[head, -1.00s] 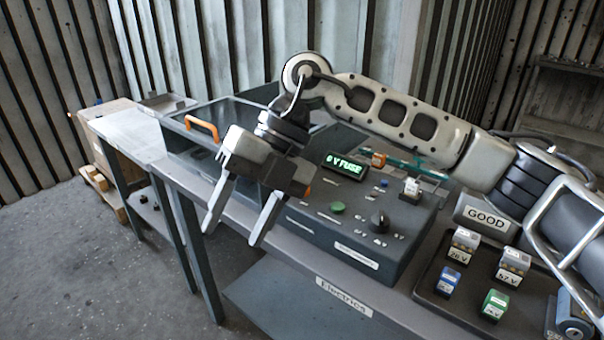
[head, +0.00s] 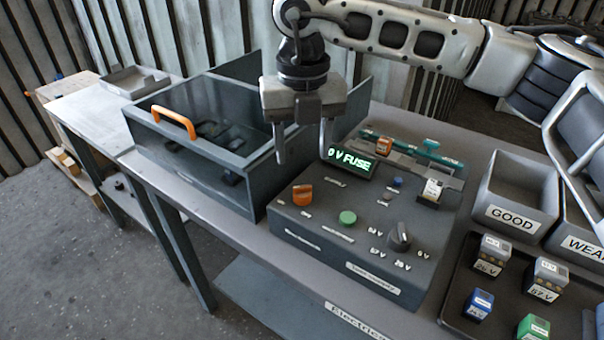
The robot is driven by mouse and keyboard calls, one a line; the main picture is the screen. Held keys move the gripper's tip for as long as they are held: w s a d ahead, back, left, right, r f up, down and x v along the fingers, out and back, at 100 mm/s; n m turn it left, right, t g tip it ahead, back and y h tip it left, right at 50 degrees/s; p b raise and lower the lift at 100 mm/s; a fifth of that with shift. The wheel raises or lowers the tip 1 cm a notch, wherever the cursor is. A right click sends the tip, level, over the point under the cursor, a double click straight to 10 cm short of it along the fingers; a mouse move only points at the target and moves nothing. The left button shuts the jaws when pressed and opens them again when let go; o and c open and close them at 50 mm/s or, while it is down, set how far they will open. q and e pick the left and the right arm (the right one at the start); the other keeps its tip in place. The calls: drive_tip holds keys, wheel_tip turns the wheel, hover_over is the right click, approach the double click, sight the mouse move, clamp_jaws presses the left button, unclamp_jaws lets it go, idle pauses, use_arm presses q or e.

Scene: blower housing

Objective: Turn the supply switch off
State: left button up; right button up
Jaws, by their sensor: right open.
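A dark grey control box (head: 330,240) stands on the bench. On its top are an orange rotary knob (head: 302,194), a green round button (head: 348,217) and a dark selector knob (head: 399,236) ringed by voltage labels. A lit green display (head: 350,162) reads "0 V FUSE". I cannot read which control is labelled as the supply switch. My right gripper (head: 303,157) is open and empty, with its fingers pointing down above and just behind the orange knob, apart from it. My left gripper is not in view.
At right are a GOOD tray (head: 513,196) and a dark tray (head: 459,306) with several small labelled blocks. A fuse-like part (head: 431,192) sits on the box's right side.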

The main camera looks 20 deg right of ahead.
sight(303, 186)
wheel_tip(303, 186, down, 7)
drive_tip(key=shift+f+p, duration=0.15)
drive_tip(key=shift+p, duration=0.35)
drive_tip(key=c, duration=1)
